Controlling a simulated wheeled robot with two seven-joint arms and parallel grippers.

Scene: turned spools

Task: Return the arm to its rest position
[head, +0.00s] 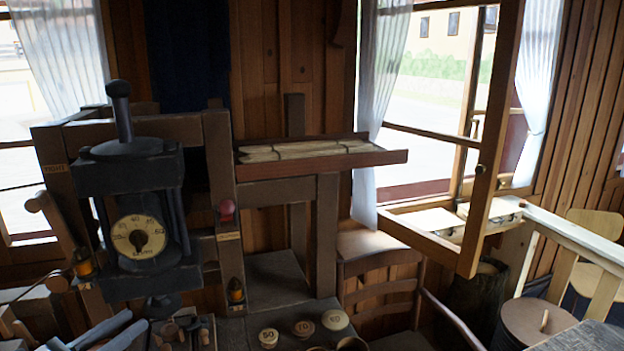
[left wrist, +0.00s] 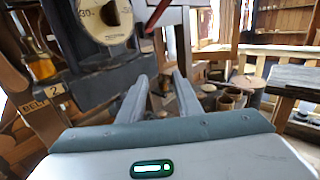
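My left gripper (head: 137,319) is low at the left in the head view, in front of a dark machine (head: 128,180) with a round dial and a black top handle. In the left wrist view my left gripper (left wrist: 160,76) has its two grey fingers apart, with a clear gap and nothing held between them. The dial (left wrist: 105,22) shows just above and left of the fingers there. My right gripper is in neither view.
Several round wooden pieces with numbered tops (head: 303,328) stand on the bench at the bottom middle. A shelf (head: 380,158) with pale strips is above them. Amber-and-black knobs (head: 235,290) and a red knob (head: 227,210) are on the frame. A chair (head: 380,262) stands right of the bench.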

